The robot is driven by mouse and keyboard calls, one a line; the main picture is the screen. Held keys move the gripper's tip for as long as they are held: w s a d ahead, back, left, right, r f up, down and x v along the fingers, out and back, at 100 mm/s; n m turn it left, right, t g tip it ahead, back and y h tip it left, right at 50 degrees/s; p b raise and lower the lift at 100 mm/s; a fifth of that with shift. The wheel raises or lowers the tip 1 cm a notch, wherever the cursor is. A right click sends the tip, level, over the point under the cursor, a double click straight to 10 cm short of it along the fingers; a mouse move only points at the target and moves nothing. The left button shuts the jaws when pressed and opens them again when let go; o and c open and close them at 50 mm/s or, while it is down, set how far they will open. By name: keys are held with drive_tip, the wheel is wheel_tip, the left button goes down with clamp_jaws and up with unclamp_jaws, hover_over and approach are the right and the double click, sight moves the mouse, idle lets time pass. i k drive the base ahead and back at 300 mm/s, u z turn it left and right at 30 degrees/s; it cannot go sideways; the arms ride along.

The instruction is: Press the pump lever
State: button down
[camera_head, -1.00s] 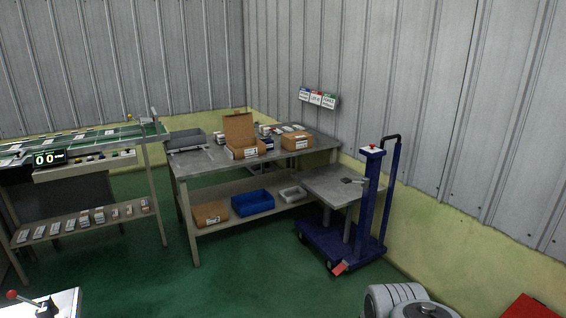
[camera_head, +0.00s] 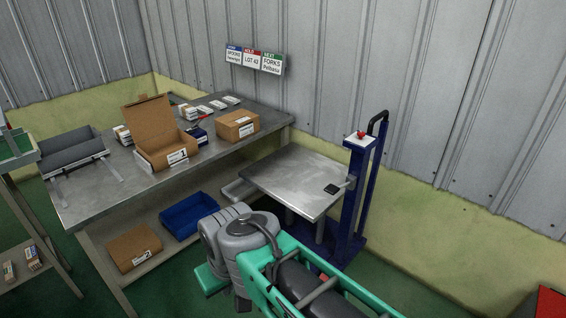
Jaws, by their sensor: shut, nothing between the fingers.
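A blue lift cart (camera_head: 355,205) stands by the right wall, with a grey platform (camera_head: 290,178) on its left. On top of its mast is a white plate with a small red knob (camera_head: 361,134). Low on the cart, a small red patch (camera_head: 322,277) shows beside my arm; it may be the pedal at the cart's base. I cannot tell which of these is the pump lever. My arm, green and grey, crosses the lower middle of the view in front of the cart's base.
A grey workbench (camera_head: 100,205) at left holds an open carton (camera_head: 155,120), a closed carton (camera_head: 236,125) and small boxes. A blue bin (camera_head: 188,215) is on its lower shelf. A red object (camera_head: 548,303) is at the bottom right. Green floor shows between bench and cart.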

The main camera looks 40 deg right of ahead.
sight(331, 189)
drive_tip(key=u, duration=0.05)
drive_tip(key=i, duration=0.9)
